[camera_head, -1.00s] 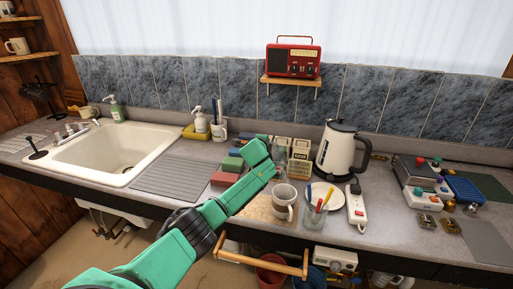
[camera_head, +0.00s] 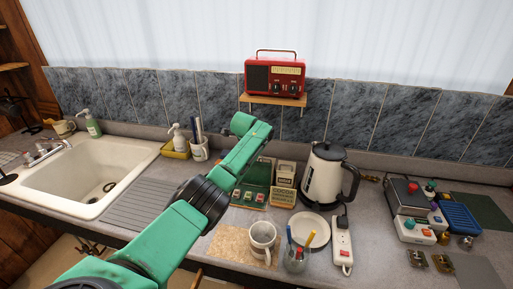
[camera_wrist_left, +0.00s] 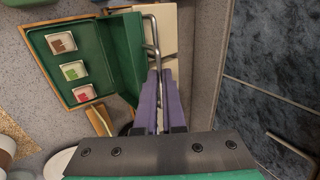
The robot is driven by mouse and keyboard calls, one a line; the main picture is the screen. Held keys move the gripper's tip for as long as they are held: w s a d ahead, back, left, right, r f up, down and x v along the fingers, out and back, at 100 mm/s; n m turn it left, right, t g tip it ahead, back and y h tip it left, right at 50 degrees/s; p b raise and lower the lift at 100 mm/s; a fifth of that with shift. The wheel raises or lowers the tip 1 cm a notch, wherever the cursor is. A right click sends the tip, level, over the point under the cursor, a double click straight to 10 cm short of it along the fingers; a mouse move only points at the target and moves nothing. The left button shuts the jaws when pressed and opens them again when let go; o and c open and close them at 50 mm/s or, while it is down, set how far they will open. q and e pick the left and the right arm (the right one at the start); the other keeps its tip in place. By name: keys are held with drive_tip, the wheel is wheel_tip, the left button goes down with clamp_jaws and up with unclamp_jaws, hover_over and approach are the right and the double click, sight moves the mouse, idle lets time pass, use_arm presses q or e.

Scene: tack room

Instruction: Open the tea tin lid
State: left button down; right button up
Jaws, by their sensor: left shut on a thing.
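The green tea tin (camera_head: 247,206) stands on the counter, partly behind my left arm, with small tea packets (camera_head: 248,196) inside. In the left wrist view the tin (camera_wrist_left: 92,62) lies open, with its green lid (camera_wrist_left: 125,50) raised along the right side. A bent metal handle (camera_wrist_left: 154,35) runs beside the lid. My left gripper (camera_wrist_left: 160,75) has its purple fingers shut on this handle; the exact contact is partly hidden. In the head view the fingers are hidden behind my arm. My right gripper is not in view.
A cocoa box (camera_head: 284,197) and kettle (camera_head: 325,178) stand right of the tin. A mug (camera_head: 262,241), a glass of pens (camera_head: 297,257), a plate (camera_head: 318,222) and a power strip (camera_head: 342,245) are in front. The sink (camera_head: 88,183) is at left; a radio (camera_head: 275,78) sits above.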

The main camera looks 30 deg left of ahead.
use_arm(q)
drive_tip(key=shift+f, duration=0.1)
idle(0.3)
drive_tip(key=c, duration=1)
unclamp_jaws()
drive_tip(key=shift+c, duration=0.2)
drive_tip(key=shift+w+a+f, duration=0.1)
drive_tip(key=shift+w, duration=0.05)
drive_tip(key=shift+v, duration=0.75)
drive_tip(key=b+v, duration=0.4)
drive_tip(key=v, duration=0.9)
